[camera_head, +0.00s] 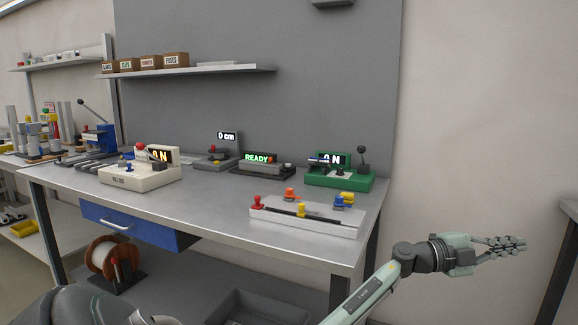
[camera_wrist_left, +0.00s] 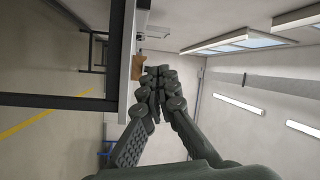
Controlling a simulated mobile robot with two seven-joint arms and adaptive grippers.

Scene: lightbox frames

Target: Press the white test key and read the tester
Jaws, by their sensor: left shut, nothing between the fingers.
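A dark low unit with a lit green "READY" display (camera_head: 257,157) stands at the back middle of the bench. A small pale part (camera_head: 287,166) sits at its right end; it is too small to tell whether it is the white test key. My left gripper (camera_head: 522,244) is off the bench's right side, in front of the bare wall, well apart from that unit. Its fingers are together and empty, and they also show in the left wrist view (camera_wrist_left: 160,72). My right gripper is not in view.
A cream "0 N" box (camera_head: 140,176), a grey "0 cm" device (camera_head: 217,162) and a green "0 N" device (camera_head: 340,180) stand on the bench. A white slotted block (camera_head: 305,218) with coloured knobs lies near the front right edge. The front middle is bare.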

